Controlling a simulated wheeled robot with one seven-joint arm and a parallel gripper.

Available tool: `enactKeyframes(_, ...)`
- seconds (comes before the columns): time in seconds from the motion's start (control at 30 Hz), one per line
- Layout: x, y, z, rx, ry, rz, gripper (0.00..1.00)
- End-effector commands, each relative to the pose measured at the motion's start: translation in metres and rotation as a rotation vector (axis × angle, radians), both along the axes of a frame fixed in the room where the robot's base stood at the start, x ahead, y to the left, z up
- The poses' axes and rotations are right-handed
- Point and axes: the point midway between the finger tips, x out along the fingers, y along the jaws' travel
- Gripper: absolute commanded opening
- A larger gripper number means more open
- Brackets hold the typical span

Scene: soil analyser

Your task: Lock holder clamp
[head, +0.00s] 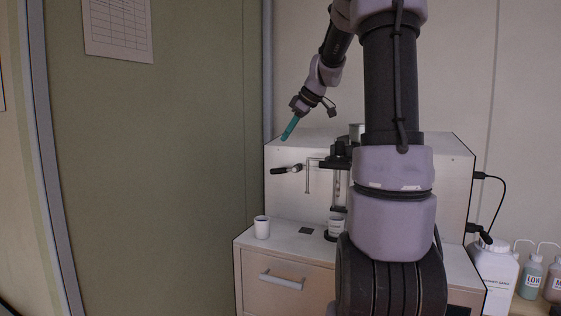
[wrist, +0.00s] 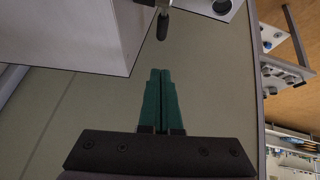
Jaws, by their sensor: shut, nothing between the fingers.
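The soil analyser (head: 450,170) is a white box on a cabinet. A lever with a black handle (head: 281,171) sticks out to the left at its front, beside a dark holder assembly (head: 340,158); I take it to be the clamp lever. The handle also shows in the wrist view (wrist: 163,25), just beyond my fingertips. My gripper (head: 284,138) has teal fingers and points down and left, above the handle in the head view. In the wrist view its fingers (wrist: 160,72) lie side by side, shut and empty, apart from the handle. My arm hides part of the analyser.
A white cup (head: 262,228) stands at the left of the cabinet top (head: 290,241). Another cup (head: 336,227) sits below the holder assembly. Bottles (head: 494,265) stand at the right. A green panel (head: 150,170) is left of the analyser.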

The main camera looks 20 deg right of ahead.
Motion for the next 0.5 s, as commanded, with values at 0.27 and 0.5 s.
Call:
enactKeyframes(0.27, 0.030, 0.019, -0.050, 0.003, 0.005, 0.001, 0.00)
enactKeyframes(0.5, 0.033, 0.012, -0.082, 0.001, 0.003, -0.002, 0.00)
